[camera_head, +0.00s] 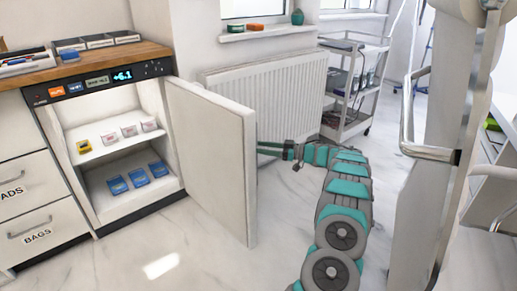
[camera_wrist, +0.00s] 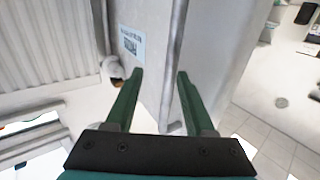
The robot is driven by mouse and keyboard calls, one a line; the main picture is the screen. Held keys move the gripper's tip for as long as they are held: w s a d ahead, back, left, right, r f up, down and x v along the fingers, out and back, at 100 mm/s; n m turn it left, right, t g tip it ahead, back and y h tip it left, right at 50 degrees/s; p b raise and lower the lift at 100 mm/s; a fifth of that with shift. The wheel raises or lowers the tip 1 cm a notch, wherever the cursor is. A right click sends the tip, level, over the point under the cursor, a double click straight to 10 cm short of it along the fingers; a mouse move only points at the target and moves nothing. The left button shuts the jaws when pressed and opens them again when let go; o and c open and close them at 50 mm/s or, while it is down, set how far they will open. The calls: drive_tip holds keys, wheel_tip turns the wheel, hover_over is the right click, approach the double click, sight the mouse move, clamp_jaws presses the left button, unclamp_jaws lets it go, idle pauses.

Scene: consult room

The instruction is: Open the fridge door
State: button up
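The fridge (camera_head: 88,99) is built into the counter at the left in the head view. Its white door (camera_head: 213,150) stands wide open, swung out to the right, showing its lit shelves with small yellow, pink and blue boxes. My gripper (camera_head: 262,148) is on the far side of the door, by its free edge, with the fingertips partly hidden there. In the wrist view my gripper (camera_wrist: 160,75) has its two green fingers apart, with nothing clearly held between them. A white panel with a printed label (camera_wrist: 131,42) lies ahead of the fingers; I cannot tell whether they touch it.
A radiator (camera_head: 265,95) stands under the window behind the door. A wheeled cart (camera_head: 355,90) is at the back. A white panel with a metal handle (camera_head: 428,150) stands at the right. The floor before the fridge (camera_head: 150,245) is clear.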

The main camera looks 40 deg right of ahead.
drive_tip(key=v, duration=0.6)
idle(0.3)
